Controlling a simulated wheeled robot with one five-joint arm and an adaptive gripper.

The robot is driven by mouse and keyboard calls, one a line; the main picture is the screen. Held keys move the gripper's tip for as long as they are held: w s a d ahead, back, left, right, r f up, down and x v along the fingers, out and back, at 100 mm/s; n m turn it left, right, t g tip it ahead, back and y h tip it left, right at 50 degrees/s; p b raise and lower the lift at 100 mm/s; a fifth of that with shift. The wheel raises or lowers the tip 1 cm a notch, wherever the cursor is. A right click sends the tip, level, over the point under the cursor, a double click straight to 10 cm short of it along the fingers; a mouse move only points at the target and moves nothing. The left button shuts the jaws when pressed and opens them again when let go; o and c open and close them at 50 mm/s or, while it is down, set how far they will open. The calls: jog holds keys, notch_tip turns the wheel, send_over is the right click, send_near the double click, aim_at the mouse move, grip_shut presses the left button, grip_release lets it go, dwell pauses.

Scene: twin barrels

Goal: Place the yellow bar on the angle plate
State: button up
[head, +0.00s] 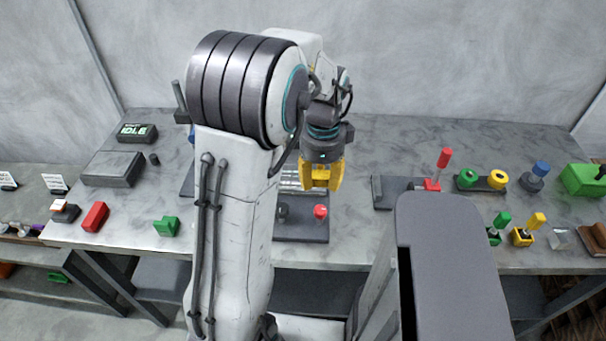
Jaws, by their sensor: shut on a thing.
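My gripper (321,184) hangs above the middle of the bench, pointing down below its dark wrist. It is shut on a yellow piece, which I take to be the yellow bar (320,174). The jaws and the piece blend together at this size, so the bar's outline is unclear. A dark flat plate with a raised left edge (388,190) lies right of the gripper. Another dark upright piece (180,102) stands at the back left, its lower part mostly hidden by my arm. I cannot tell which of these is the angle plate.
Below the gripper is a dark base with a red knob (320,212). A red handle (443,158), a tray with green and yellow rings (481,181) and a green box (583,180) stand right. Red (95,217) and green (166,227) blocks lie left. Bench is clear between them.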

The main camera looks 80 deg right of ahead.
jog(key=p, duration=0.2)
send_over(300, 184)
notch_tip(300, 184, down, 6)
jog(key=shift+f, duration=0.25)
jog(key=shift+f+p, duration=0.6)
jog(key=shift+f, duration=1.45)
jog(key=shift+f, duration=0.1)
jog(key=o, duration=0.8)
jog(key=shift+f, duration=0.1)
jog(key=shift+c, duration=0.2)
jog(key=shift+o, duration=0.6)
jog(key=shift+r, duration=0.25)
notch_tip(300, 184, up, 12)
jog(key=shift+b, duration=0.4)
jog(key=shift+f, duration=0.1)
